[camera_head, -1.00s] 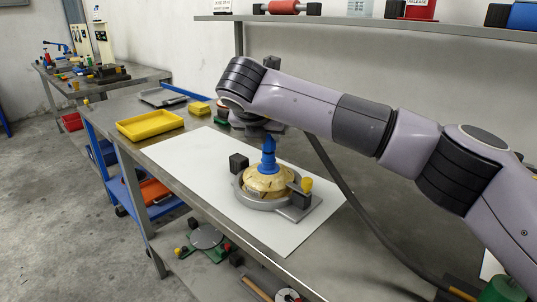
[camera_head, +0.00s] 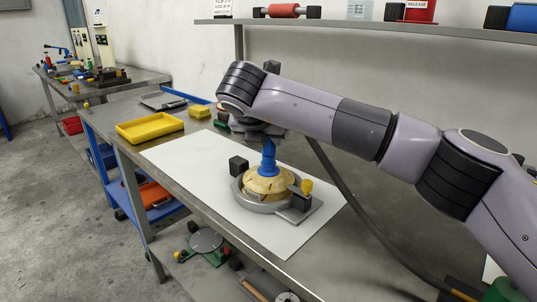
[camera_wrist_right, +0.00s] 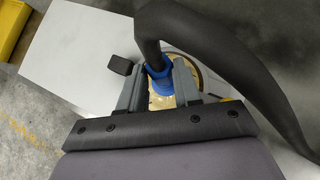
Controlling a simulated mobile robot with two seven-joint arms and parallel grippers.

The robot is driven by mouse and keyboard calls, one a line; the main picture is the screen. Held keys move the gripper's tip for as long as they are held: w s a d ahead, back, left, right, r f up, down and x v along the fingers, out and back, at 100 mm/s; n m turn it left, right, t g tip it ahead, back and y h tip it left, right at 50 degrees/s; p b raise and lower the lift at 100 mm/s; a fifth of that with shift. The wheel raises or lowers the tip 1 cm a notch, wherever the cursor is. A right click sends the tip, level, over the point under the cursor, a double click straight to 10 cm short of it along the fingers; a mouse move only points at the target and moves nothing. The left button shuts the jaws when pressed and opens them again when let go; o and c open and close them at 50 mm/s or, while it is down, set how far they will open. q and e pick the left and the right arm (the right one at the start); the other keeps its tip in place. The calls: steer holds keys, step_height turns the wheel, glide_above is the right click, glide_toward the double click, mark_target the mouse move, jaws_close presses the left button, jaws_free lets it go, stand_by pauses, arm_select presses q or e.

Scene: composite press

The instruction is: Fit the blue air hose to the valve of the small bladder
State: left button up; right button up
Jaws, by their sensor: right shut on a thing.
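The small bladder (camera_head: 256,188) is a tan dome on a round grey holder (camera_head: 245,202) on the white sheet. The blue hose end (camera_head: 268,160) stands upright at the top of the dome and appears to touch it. The valve is hidden under it. My right gripper (camera_wrist_right: 160,88) is shut on the blue hose end, with a finger on each side, above the dome. The dark hose (camera_wrist_right: 220,50) arches away from the blue end to the right. My left gripper is not in view.
A black block (camera_head: 238,165) and a yellow knob (camera_head: 307,186) on a dark clamp flank the holder. A yellow tray (camera_head: 150,126) and a small yellow box (camera_head: 200,111) lie further left. A shelf (camera_head: 380,27) runs along the wall. The white sheet's left part is clear.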

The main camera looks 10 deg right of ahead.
steer(key=shift+f, duration=0.1)
stand_by(0.4)
steer(key=o, duration=1.1)
